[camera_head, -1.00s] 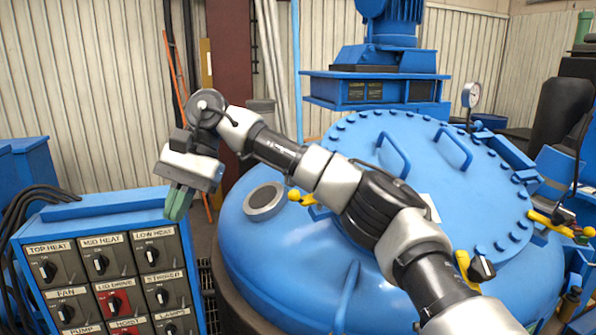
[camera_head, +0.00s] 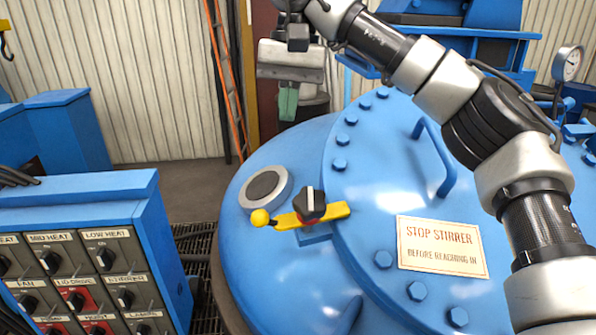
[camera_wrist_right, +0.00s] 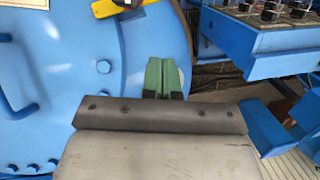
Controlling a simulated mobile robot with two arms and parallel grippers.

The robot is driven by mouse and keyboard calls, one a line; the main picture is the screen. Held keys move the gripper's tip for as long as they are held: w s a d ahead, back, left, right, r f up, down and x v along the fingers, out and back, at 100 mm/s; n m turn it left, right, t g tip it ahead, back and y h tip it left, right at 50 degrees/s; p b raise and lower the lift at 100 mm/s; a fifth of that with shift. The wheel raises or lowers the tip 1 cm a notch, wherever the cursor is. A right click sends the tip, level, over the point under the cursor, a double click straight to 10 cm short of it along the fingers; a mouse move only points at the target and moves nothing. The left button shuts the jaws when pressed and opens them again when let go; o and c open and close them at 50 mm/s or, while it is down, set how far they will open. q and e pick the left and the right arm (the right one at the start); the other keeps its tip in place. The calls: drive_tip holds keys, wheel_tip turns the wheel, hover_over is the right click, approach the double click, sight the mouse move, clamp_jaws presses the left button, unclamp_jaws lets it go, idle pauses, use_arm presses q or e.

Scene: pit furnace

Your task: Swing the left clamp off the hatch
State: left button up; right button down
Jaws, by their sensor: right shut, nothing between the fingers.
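The left clamp (camera_head: 318,216) is a yellow bar with a ball end and a black knob on its pivot. Its right end lies over the rim of the blue bolted hatch (camera_head: 385,140); its ball end points left. Part of the clamp also shows at the top of the right wrist view (camera_wrist_right: 112,8). My right gripper (camera_head: 288,104) is shut and empty, with green fingers pointing down. It appears above and behind the clamp in the head view, apart from it. The fingers also show in the right wrist view (camera_wrist_right: 163,76). My left gripper is out of view.
A round port (camera_head: 264,190) sits just left of the clamp. A warning plate (camera_head: 442,246) and a handle (camera_head: 437,158) are on the hatch. A blue control box (camera_head: 80,190) with knobs stands at left, with a floor gap between it and the furnace.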

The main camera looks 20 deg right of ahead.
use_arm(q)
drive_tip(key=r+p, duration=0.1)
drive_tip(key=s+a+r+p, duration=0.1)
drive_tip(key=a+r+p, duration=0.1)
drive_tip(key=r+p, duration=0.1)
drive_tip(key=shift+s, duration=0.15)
use_arm(e)
drive_tip(key=s+a+f, duration=0.2)
drive_tip(key=f, duration=0.3)
drive_tip(key=s+a+f, duration=0.2)
drive_tip(key=a+f, duration=0.1)
drive_tip(key=f, duration=0.3)
drive_tip(key=shift+a+f, duration=0.25)
drive_tip(key=shift+f, duration=0.05)
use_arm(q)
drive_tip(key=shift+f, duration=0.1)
use_arm(e)
drive_tip(key=shift+w, duration=0.1)
